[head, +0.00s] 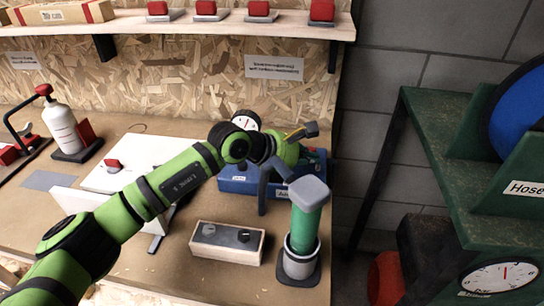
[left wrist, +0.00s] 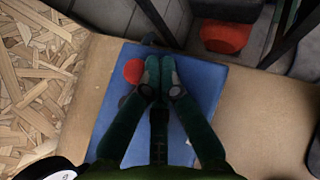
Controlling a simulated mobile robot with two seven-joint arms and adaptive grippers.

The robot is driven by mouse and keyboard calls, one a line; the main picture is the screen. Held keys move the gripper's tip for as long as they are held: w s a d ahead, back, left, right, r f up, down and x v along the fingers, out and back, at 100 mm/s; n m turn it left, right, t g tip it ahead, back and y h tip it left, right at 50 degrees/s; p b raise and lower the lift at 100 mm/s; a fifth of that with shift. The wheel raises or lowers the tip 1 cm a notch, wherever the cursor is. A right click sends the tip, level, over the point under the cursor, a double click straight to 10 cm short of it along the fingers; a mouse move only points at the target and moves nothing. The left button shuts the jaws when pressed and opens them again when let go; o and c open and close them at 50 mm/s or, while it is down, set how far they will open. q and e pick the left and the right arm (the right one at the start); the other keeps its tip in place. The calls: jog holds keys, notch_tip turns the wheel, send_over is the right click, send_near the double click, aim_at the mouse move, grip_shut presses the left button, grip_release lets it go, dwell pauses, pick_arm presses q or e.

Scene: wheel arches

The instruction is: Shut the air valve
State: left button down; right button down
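A blue unit (head: 236,185) with small white labels stands on the bench beyond the green cylinder. A round white gauge (head: 246,120) shows above its left end. A red round knob (left wrist: 133,71) shows over the blue surface (left wrist: 205,85) in the left wrist view. I take it for the air valve's handle; its setting cannot be read. My left gripper (left wrist: 161,72) is above the blue unit, its fingertips together just right of the knob, with nothing visible between them. Whether it touches the knob is unclear. In the head view my arm hides much of the unit. My right gripper is not in view.
A green cylinder with a grey cap (head: 308,222) stands in a cup at the bench's right edge. A wooden box (head: 226,256) with dark knobs lies left of it. A white bottle (head: 62,130) stands far left. A green hose rack (head: 440,150) stands right.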

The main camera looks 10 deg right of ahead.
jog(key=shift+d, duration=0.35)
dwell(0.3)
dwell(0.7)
